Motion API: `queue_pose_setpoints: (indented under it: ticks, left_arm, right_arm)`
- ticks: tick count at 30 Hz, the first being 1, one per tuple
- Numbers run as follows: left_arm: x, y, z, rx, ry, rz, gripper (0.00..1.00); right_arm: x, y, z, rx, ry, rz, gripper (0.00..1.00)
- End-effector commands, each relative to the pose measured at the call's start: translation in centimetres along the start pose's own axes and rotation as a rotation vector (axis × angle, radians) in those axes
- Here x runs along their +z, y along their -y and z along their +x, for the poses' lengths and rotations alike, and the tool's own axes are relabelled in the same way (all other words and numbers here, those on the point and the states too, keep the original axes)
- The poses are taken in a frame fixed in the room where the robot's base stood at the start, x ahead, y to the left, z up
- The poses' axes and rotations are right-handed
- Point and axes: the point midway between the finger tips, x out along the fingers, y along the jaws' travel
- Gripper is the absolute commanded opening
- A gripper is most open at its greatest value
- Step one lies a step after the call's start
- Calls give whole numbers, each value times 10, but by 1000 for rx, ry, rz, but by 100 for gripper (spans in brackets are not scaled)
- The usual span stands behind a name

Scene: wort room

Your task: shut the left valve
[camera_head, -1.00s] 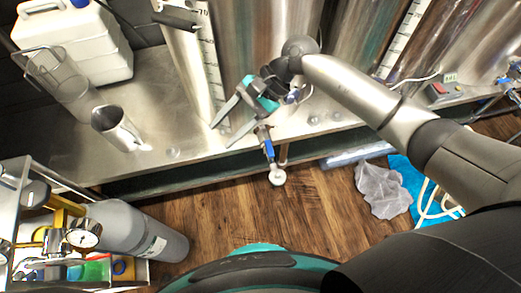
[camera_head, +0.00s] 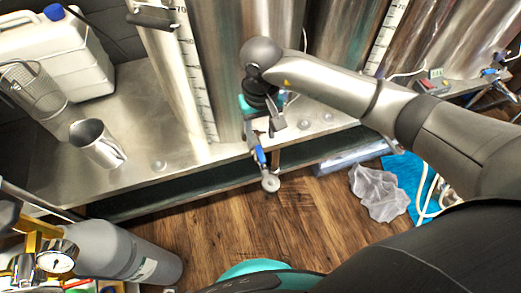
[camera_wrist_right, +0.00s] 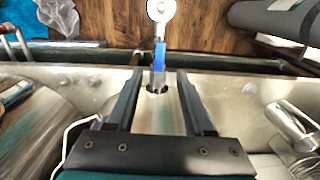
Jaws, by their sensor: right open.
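The left valve (camera_head: 261,157) has a blue lever and hangs at the front edge of the steel bench, below the tall tank. In the right wrist view its blue lever (camera_wrist_right: 160,54) points away from the gripper, toward a round pale metal end piece. My right gripper (camera_head: 264,138) is open, just above and behind the lever. In the right wrist view the two fingers of the gripper (camera_wrist_right: 160,80) stand on either side of the valve's line, with a clear gap. Contact cannot be told. My left gripper is out of view.
A steel jug (camera_head: 97,144) and a white canister (camera_head: 60,55) stand on the bench at left. A grey gas cylinder (camera_head: 120,252) with a gauge (camera_head: 57,257) is at lower left. Another blue-handled valve (camera_head: 490,71) is at far right.

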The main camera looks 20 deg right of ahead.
Motion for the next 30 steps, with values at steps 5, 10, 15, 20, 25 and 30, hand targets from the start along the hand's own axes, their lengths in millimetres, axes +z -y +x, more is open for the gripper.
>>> queue_pose_setpoints:
  ticks: [5, 10, 15, 20, 25, 30]
  left_arm:
    - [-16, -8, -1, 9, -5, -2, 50]
    - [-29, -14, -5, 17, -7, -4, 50]
    - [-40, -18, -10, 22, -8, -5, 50]
    - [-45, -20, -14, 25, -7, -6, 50]
    - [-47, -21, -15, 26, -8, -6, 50]
    - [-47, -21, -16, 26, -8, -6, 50]
  right_arm:
    - [1, 0, 29, -1, 3, 3, 52]
    - [1, 0, 51, -1, 3, 3, 52]
    - [0, 1, 68, -3, 1, 3, 52]
    - [0, 0, 76, -1, 1, 3, 52]
    - [0, 0, 78, -1, 0, 3, 52]
    - [0, 0, 78, -1, 0, 2, 52]
